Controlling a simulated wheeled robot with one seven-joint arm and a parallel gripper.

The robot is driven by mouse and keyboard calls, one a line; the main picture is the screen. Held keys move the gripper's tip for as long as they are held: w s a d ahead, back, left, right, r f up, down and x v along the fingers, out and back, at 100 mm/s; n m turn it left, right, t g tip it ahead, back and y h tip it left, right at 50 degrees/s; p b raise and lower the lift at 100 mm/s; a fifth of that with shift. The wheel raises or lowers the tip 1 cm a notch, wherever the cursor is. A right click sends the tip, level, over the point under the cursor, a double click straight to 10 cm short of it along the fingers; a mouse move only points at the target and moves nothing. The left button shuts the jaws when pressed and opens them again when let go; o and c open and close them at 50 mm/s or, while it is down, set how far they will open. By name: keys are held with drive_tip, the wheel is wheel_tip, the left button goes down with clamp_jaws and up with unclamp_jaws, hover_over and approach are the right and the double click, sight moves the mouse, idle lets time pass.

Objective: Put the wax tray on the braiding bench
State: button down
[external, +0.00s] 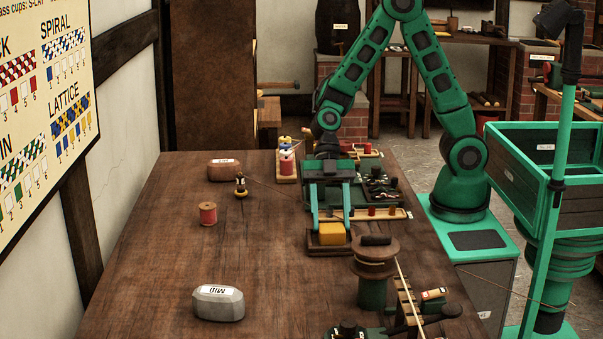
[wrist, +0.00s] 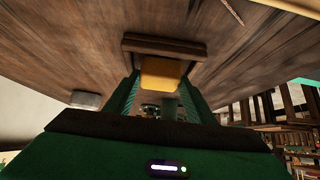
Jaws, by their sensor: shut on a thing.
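The wax tray (external: 326,250) is a dark wooden tray with a yellow wax block (external: 332,234) in it. My gripper (external: 331,224) points down, with its two fingers on either side of the wax block, and is shut on the wax tray. In the wrist view, the tray (wrist: 165,46) and the block show at the ends of my fingers. The brown wooden braiding bench (external: 265,255) lies under the tray. I cannot tell whether the tray touches the bench top or hangs just above it.
A spool stand (external: 374,255) stands close to the tray's right. A small rack (external: 405,308) lies front right. The bench's left middle is clear.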

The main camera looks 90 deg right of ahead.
drive_tip(key=c, duration=0.8)
unclamp_jaws()
drive_tip(key=v, duration=1.2)
drive_tip(key=shift+d, duration=0.1)
drive_tip(key=shift+r, duration=0.1)
